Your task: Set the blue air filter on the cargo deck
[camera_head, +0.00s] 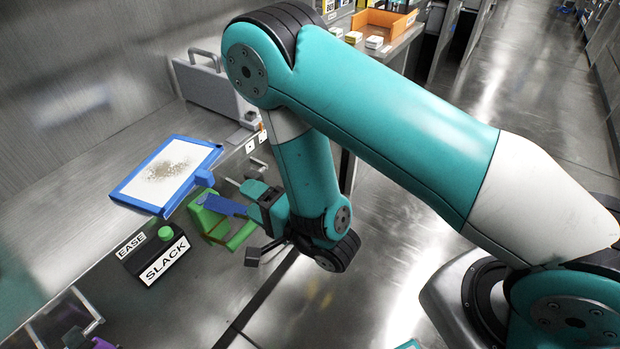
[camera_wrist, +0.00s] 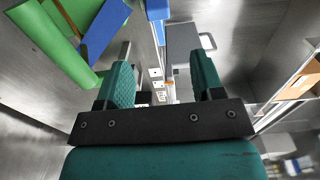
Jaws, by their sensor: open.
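The blue air filter (camera_head: 165,172), a blue frame around a pale panel with a brownish dirt patch, sits tilted over the metal counter at left. A blue block (camera_head: 203,178) is at its right edge; a blue part also shows at the top of the wrist view (camera_wrist: 157,9). My gripper (camera_head: 258,200) is right of the filter, apart from it. Its two teal fingers (camera_wrist: 162,82) are apart with nothing between them. I cannot identify the cargo deck in either view.
A green holder (camera_head: 238,236) with a blue piece stands close beside my gripper. A black box labelled EASE and SLACK (camera_head: 152,252) with a green button is left of it. A grey case (camera_head: 210,88) stands behind. An orange bin (camera_head: 383,24) is farther back. Open floor lies right.

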